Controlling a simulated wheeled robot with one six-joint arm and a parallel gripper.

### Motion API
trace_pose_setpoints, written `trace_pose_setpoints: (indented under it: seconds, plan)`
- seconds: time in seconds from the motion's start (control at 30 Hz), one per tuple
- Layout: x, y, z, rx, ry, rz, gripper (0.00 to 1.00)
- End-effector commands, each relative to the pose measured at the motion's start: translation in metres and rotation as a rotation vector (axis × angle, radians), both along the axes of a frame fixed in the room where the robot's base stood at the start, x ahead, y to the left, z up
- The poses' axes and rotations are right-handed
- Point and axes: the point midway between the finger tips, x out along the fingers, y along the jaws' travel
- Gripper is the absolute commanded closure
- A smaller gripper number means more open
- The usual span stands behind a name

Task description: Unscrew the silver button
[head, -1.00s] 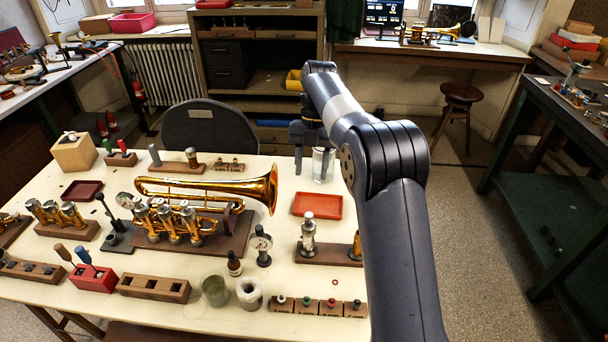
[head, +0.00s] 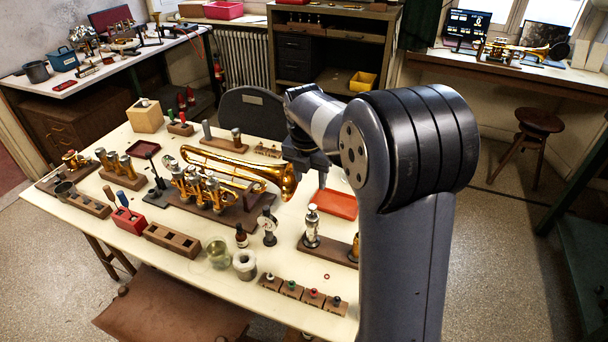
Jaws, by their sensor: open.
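A silver valve (head: 312,228) with a silver button (head: 312,208) on top stands upright on a wooden block (head: 330,251) at the table's right. Several silver-capped valves (head: 205,190) also show on the brass trumpet (head: 238,171); which button the task means cannot be told for certain. My gripper (head: 308,172) is open and points down near the trumpet's bell, behind and above the silver valve. It looks apart from the valve. My arm partly hides the gripper and the right end of the valve block.
A red tray (head: 338,204) lies behind the silver valve. A gauge (head: 268,228), a dark bottle (head: 241,236), a glass jar (head: 218,252) and a white pot (head: 245,264) stand to its left. A block of coloured buttons (head: 301,297) lies at the front edge.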

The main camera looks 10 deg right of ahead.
Motion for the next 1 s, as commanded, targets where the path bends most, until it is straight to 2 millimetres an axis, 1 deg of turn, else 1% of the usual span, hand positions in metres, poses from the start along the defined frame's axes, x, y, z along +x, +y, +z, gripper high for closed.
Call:
trace_pose_setpoints:
  seconds: [0.17, 0.3, 0.5, 0.6, 0.7, 1.0]
  plan:
    - [0.002, -0.002, -0.027, 0.0, 0.006, 0.0, 0.54]
    - [0.005, -0.005, -0.053, 0.0, 0.008, 0.0, 0.54]
    - [0.009, -0.007, -0.084, 0.0, 0.005, 0.001, 0.54]
    - [0.011, -0.008, -0.093, 0.0, 0.005, 0.002, 0.54]
    - [0.011, -0.009, -0.098, 0.0, 0.004, 0.002, 0.54]
    - [0.012, -0.009, -0.101, 0.0, 0.002, 0.001, 0.54]
